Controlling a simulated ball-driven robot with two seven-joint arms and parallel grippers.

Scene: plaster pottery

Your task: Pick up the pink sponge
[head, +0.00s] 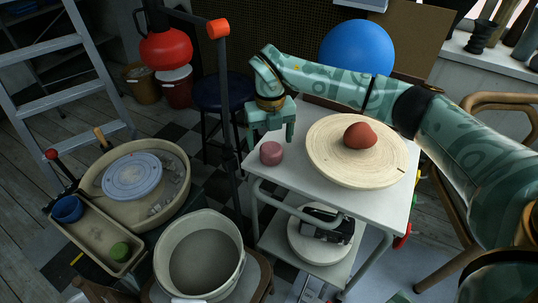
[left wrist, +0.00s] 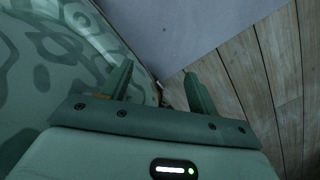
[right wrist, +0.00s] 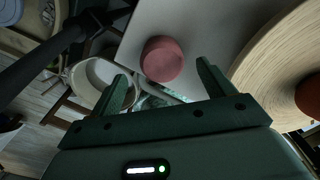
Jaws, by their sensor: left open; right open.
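The pink sponge (head: 271,153) is a small round puck on the left part of the white cart top (head: 290,180). It also shows in the right wrist view (right wrist: 161,59), ahead of and between the fingers. My right gripper (head: 270,138) is open and empty, just behind the sponge in the head view, pointing down with its fingers apart from it. My left gripper (left wrist: 158,85) is open and empty in the left wrist view, facing wooden floor and a pale grey surface. It does not show clearly in the head view.
A round wooden board (head: 330,165) with a red-brown lump (head: 360,136) stands right of the sponge. A dark upright post (head: 228,120) stands left of the cart. A bucket (head: 199,250) and pottery wheel (head: 133,178) stand farther left.

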